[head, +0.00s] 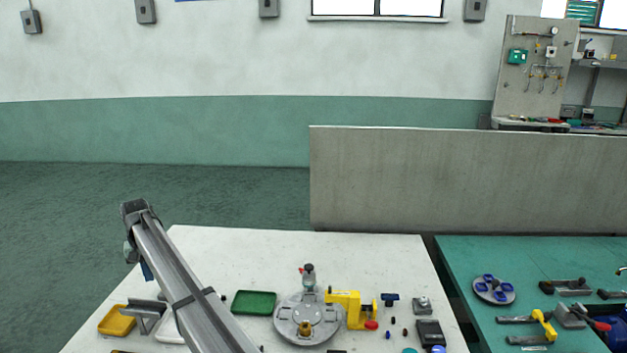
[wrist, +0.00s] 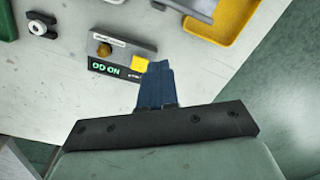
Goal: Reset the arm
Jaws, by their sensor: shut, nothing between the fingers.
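My arm reaches up over the left side of the white table (head: 390,255) in the head view. My gripper (head: 148,272) hangs from its far end above the table's left edge, mostly behind the arm. In the wrist view the blue fingers of my gripper (wrist: 160,70) are together with nothing between them. They point at a small grey control box (wrist: 125,52) with a brass knob, a yellow button and a green lit display; the fingertips overlap its near edge in the picture, and I cannot tell the height between them.
A yellow tray (head: 116,321) and a green tray (head: 254,303) lie on the table. A green bench (head: 460,262) adjoins on the right. A grey partition (head: 400,180) stands behind.

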